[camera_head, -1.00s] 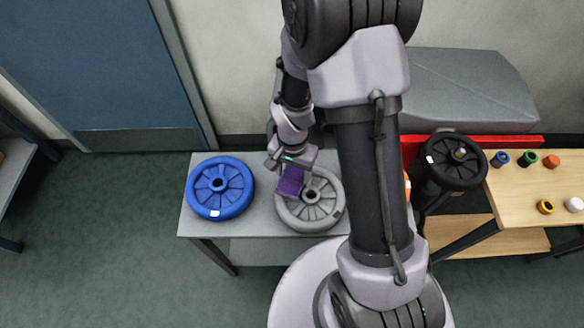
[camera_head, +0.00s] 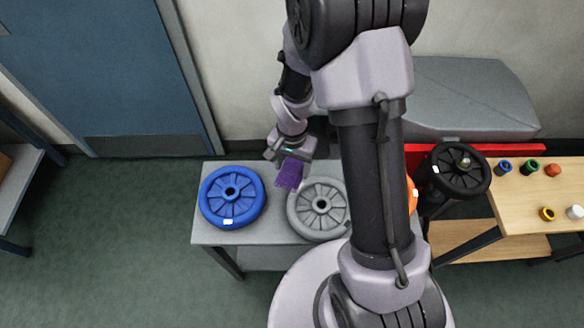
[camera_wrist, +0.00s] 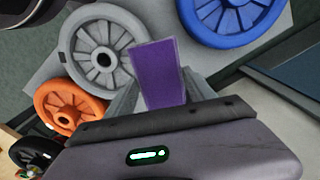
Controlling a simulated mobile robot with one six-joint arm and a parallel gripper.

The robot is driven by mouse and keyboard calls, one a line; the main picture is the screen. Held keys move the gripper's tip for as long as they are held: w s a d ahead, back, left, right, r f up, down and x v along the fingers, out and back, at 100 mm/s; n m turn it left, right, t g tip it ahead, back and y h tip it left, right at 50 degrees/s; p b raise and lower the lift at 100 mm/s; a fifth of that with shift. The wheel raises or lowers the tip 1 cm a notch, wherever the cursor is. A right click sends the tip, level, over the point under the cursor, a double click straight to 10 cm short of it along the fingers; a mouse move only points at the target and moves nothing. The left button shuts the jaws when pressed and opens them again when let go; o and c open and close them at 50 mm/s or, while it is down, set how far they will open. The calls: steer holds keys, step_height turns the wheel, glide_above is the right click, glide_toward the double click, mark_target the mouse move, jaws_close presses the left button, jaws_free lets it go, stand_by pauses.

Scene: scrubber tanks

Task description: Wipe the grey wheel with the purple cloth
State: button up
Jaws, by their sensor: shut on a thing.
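The grey wheel (camera_head: 318,209) lies flat on the grey table, with its right side partly hidden by my arm in the head view. It also shows at the upper left of the wrist view (camera_wrist: 84,60). My gripper (camera_head: 290,160) is shut on the purple cloth (camera_head: 289,175), which hangs from the jaws. The cloth is at the upper left of the grey wheel in the head view and appears raised and apart from it. In the wrist view the cloth (camera_wrist: 158,74) stands out between the fingers, beside the grey wheel. Its far end is free.
A blue wheel (camera_head: 232,197) lies left of the grey one on the table (camera_head: 212,238). An orange wheel (camera_wrist: 73,101) is on the grey wheel's other side. A black wheel (camera_head: 460,171) and a wooden table (camera_head: 520,215) with small coloured parts stand to the right.

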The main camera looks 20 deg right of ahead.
mark_target(293, 169)
steer(key=shift+r+p, duration=1)
steer(key=shift+r, duration=0.65)
steer(key=shift+s, duration=0.1)
